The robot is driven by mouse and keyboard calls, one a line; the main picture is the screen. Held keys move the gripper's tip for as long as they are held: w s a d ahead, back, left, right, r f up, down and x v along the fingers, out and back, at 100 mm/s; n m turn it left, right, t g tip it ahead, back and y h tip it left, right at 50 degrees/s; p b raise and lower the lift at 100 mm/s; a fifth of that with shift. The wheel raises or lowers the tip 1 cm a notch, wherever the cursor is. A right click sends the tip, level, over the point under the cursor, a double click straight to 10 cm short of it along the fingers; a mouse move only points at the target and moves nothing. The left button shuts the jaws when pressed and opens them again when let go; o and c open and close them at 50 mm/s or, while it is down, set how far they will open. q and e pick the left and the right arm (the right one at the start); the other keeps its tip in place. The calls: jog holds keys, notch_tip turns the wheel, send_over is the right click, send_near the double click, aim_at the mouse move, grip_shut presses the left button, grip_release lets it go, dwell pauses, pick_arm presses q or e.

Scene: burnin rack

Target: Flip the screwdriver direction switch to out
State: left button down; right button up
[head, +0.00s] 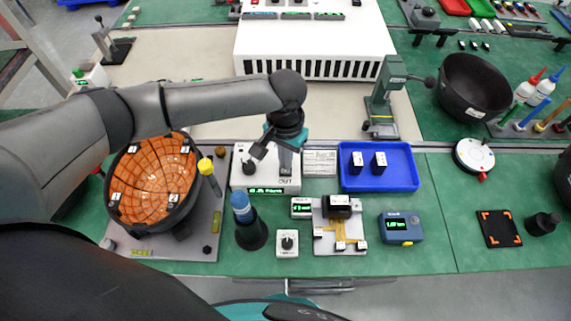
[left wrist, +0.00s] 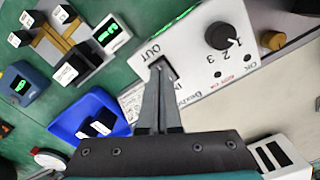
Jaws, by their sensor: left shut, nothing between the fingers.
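The white screwdriver controller box (head: 240,183) stands on the green bench, left of the blue tray. In the left wrist view, the white box (left wrist: 195,50) shows a black knob with numbers 1, 2, 3 and the word OUT beside a small dark direction switch (left wrist: 167,66). My left gripper (head: 287,168) points down at the right part of the box. In the left wrist view its closed, empty fingertips (left wrist: 160,68) are at the switch, on the OUT side, and partly hide it. I cannot tell whether they touch it or which way the switch is tipped.
A blue tray (head: 400,185) with two small black-and-white blocks lies to the right. A copper-lined bowl feeder (head: 155,180) stands left, under my arm. A blue-capped dark holder (head: 250,235), a small fixture (head: 340,246) and a blue meter (head: 401,228) stand in front.

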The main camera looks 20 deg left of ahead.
pick_arm(q)
jog(key=shift+f+b, duration=0.35)
jog(key=shift+f, duration=0.65)
dwell(0.8)
jog(key=shift+s, duration=0.1)
notch_tip(320, 180, up, 7)
jog(key=p, duration=0.9)
jog(key=shift+r, duration=0.1)
dwell(0.5)
